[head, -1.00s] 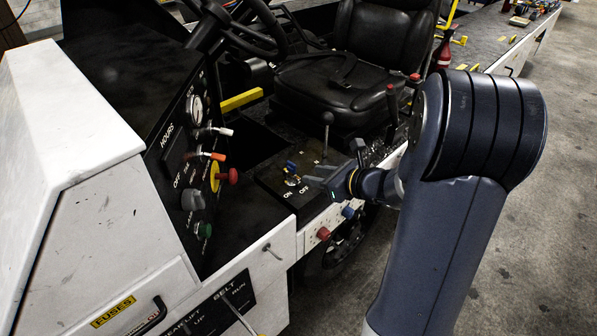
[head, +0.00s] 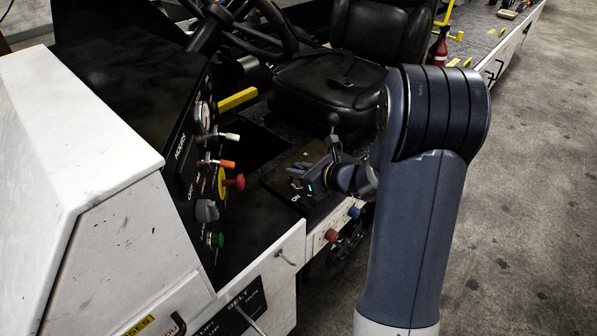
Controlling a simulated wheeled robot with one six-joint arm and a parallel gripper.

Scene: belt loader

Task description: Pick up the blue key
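My gripper (head: 299,175) is over the black ON/OFF switch panel (head: 284,189) beside the driver's seat, its fingers pointing left. The fingers are small and dark here, and I cannot tell whether they are open or shut. The blue key is not clearly visible now; my gripper covers the spot on the panel where it stood. I cannot tell whether the fingers touch it.
A black lever (head: 333,122) rises close behind my gripper, in front of the black seat (head: 335,80). The dashboard's red button (head: 234,182) and green knob (head: 215,240) are at left. Red (head: 331,236) and blue knobs (head: 354,213) sit on the white side below.

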